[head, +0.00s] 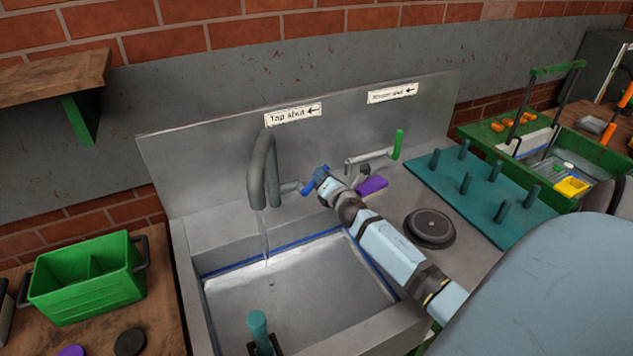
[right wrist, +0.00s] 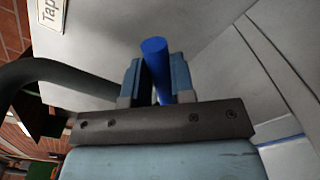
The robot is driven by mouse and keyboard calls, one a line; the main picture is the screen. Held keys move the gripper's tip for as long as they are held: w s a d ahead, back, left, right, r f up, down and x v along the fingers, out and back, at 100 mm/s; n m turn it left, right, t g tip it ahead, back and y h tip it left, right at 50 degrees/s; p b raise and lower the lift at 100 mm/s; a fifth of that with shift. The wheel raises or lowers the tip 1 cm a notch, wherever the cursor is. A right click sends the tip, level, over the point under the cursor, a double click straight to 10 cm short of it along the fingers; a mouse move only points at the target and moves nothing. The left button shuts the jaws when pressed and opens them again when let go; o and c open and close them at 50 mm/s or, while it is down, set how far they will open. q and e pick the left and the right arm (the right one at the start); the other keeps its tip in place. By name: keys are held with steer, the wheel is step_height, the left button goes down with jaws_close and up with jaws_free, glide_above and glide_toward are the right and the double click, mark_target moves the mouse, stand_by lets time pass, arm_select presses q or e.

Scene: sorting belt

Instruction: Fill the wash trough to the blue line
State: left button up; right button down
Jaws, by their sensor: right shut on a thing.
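The metal wash trough (head: 215,318) has a blue line (head: 280,252) around its inner walls. A grey water surface (head: 305,285) lies in it, with a narrow pale strip between its edge and the line at the back. A thin stream of water (head: 264,235) falls from the curved grey tap (head: 262,170). My right gripper (head: 318,182) is shut on the tap's blue lever (head: 308,187). In the right wrist view the lever (right wrist: 155,62) stands between the two fingers (right wrist: 157,85). My left gripper is not in view.
A sign reading "Tap shut" (head: 293,115) has an arrow pointing left. A second lever with a green handle (head: 398,144) is to the right. A teal peg board (head: 480,185), a dark round drain cover (head: 430,227) and a green crate (head: 85,285) flank the trough.

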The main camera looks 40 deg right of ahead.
steer(key=shift+a+r+n, duration=0.2)
steer(key=shift+a+n, duration=0.1)
steer(key=shift+n, duration=0.3)
steer(key=shift+w+a+r+n+p, duration=0.2)
steer(key=shift+a+n+p, duration=0.15)
steer(key=shift+n, duration=0.25)
steer(key=shift+w+a+r+n+p, duration=0.1)
steer(key=shift+a+r+n+p, duration=0.15)
steer(key=shift+n, duration=0.35)
stand_by(6.2)
